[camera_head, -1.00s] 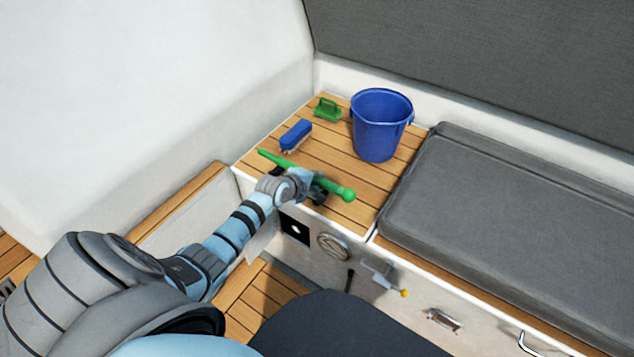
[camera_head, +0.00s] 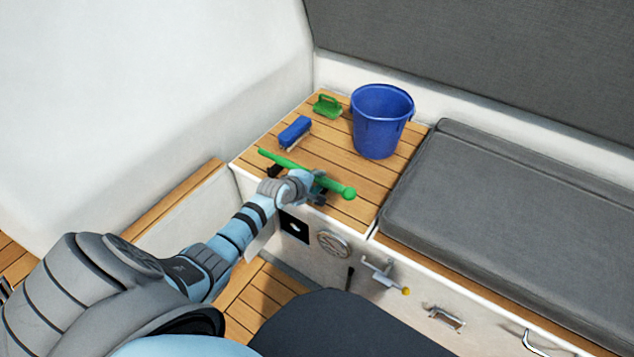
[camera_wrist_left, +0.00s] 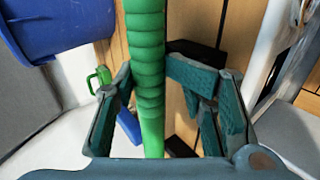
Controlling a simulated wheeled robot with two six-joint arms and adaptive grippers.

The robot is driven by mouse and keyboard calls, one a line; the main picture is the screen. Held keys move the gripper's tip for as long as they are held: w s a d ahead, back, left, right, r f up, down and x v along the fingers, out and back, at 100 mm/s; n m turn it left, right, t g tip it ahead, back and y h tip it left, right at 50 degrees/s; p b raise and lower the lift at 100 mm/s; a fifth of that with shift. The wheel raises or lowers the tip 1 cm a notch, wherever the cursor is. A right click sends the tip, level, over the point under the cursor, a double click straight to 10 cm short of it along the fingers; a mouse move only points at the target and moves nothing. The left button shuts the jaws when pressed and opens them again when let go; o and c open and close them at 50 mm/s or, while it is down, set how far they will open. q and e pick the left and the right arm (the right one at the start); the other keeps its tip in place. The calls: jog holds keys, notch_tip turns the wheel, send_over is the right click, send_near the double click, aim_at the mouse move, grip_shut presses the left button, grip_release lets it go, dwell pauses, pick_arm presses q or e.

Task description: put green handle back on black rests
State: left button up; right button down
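The green handle (camera_head: 335,187), a long rod with a knob at its right end, lies over the near part of the wooden locker top. My left gripper (camera_head: 316,182) is at its right half. In the left wrist view the handle (camera_wrist_left: 146,40) runs between the fingers of my left gripper (camera_wrist_left: 147,75), whose bent tips meet it from both sides. Black rests (camera_head: 275,170) show under or beside the handle; two black pieces (camera_wrist_left: 196,50) also show to its right in the left wrist view. I cannot tell whether the handle touches them. My right gripper is not in view.
On the locker top (camera_head: 355,214), a blue brush (camera_head: 295,131), a green handled tool (camera_head: 327,106) and a blue bucket (camera_head: 381,122) stand behind the handle. A grey cushion (camera_head: 500,210) lies to the right. A crank (camera_head: 383,272) sticks out of the locker front.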

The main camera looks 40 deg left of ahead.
pick_arm(q)
jog(key=shift+s+d+f, duration=0.1)
jog(key=shift+s+f, duration=0.35)
jog(key=shift+f, duration=0.1)
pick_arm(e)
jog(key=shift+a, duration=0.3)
pick_arm(q)
jog(key=shift+r, duration=0.15)
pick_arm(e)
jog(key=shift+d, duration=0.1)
pick_arm(q)
jog(key=shift+w, duration=0.1)
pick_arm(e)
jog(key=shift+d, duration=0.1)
